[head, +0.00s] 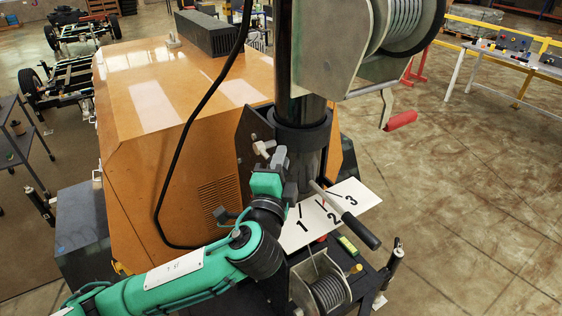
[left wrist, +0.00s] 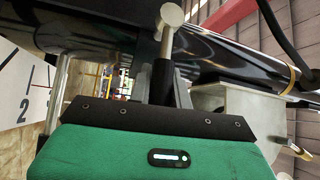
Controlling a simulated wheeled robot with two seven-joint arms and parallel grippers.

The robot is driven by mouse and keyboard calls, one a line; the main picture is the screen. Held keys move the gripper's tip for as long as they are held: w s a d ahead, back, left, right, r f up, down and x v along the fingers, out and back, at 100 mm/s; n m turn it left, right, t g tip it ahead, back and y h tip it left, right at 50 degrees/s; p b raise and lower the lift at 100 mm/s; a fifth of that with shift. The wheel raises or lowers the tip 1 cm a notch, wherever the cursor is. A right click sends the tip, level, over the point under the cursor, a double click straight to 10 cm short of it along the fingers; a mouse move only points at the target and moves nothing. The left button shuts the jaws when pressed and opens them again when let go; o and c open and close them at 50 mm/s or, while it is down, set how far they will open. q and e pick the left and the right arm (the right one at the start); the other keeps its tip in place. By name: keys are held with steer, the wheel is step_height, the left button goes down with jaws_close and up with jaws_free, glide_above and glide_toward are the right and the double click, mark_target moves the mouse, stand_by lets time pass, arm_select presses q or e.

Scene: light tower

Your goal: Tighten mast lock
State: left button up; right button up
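The mast lock appears to be the pale T-shaped handle (head: 263,147) low on the dark mast (head: 300,108). In the left wrist view its round metal end (left wrist: 172,15) stands above a dark stem (left wrist: 162,80). My left gripper (head: 279,155) is right beside the handle at the mast's foot. In the left wrist view the grey fingers (left wrist: 165,85) lie on either side of the dark stem. Whether they press on it is not clear. My right gripper is in neither view.
A winch drum (head: 405,25) and its red-handled crank (head: 400,120) are at upper right. A black-gripped lever (head: 358,228) and a lower winch (head: 328,290) are close to my left arm. A numbered white plate (head: 352,196) lies behind them. The orange housing (head: 190,110) is at left.

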arm_select(q)
jaws_close()
steer(key=shift+w+a+f+m+t+h+b, duration=0.15)
steer(key=shift+f+m+t+h+b, duration=0.85)
steer(key=shift+b, duration=1.55)
steer(key=shift+w+a+f+m+t+h+b, duration=0.15)
steer(key=shift+f+m+h+b, duration=0.4)
steer(key=shift+m+b, duration=1.5)
steer(key=shift+w+f+m+t+h+b, duration=0.2)
steer(key=shift+f+m+t+h+b, duration=0.55)
steer(key=shift+b, duration=2.25)
steer(key=shift+r, duration=0.1)
steer(key=o, duration=0.8)
jaws_free()
steer(key=shift+h, duration=0.3)
steer(key=shift+c, duration=0.2)
steer(key=shift+r, duration=0.1)
steer(key=shift+s, duration=0.1)
